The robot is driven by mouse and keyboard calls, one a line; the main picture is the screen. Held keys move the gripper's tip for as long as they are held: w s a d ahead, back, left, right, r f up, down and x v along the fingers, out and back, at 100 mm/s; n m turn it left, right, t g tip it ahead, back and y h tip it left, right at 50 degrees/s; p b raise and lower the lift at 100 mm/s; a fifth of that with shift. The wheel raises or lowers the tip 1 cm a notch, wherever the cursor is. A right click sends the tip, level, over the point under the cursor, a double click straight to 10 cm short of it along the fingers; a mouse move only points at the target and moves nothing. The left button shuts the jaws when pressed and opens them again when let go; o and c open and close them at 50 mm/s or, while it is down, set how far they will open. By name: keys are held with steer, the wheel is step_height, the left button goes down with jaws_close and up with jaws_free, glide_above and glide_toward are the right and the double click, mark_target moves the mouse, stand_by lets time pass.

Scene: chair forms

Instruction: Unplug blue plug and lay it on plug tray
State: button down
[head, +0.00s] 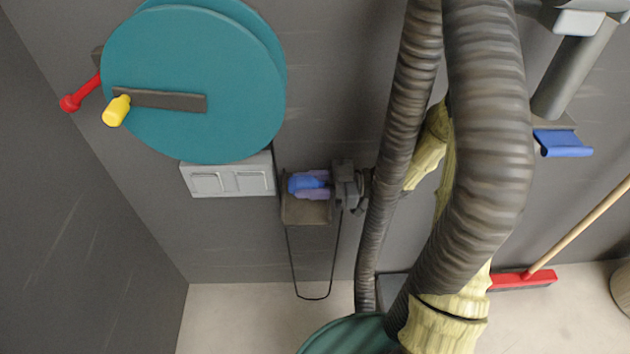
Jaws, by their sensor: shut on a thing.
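The blue plug (303,183) is in the head view, just right of the white socket panel (228,178) on the wall and apart from it. My gripper (319,185) comes in from the right and is shut on the plug, with its pale purple fingers along the plug's right part. The brownish plug tray (306,211) is right below the plug; the plug overlaps its upper part in the picture. I cannot tell whether the plug touches the tray. A thin dark cord loop (313,298) hangs below the tray.
A big teal reel (190,85) with a yellow knob (117,110) and a red handle (77,94) is above the socket panel. A red broom (522,280) leans at the right. A blue flap (563,143) is at the upper right. The lower left floor is clear.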

steer(key=shift+a+f, duration=0.35)
steer(key=shift+f, duration=0.35)
steer(key=c, duration=0.9)
jaws_free()
steer(key=shift+o, duration=0.2)
steer(key=shift+d, duration=0.1)
steer(key=d+p, duration=0.1)
steer(key=d, duration=1.1)
steer(key=shift+s+p, duration=0.15)
steer(key=shift+p, duration=0.25)
steer(key=shift+s, duration=0.1)
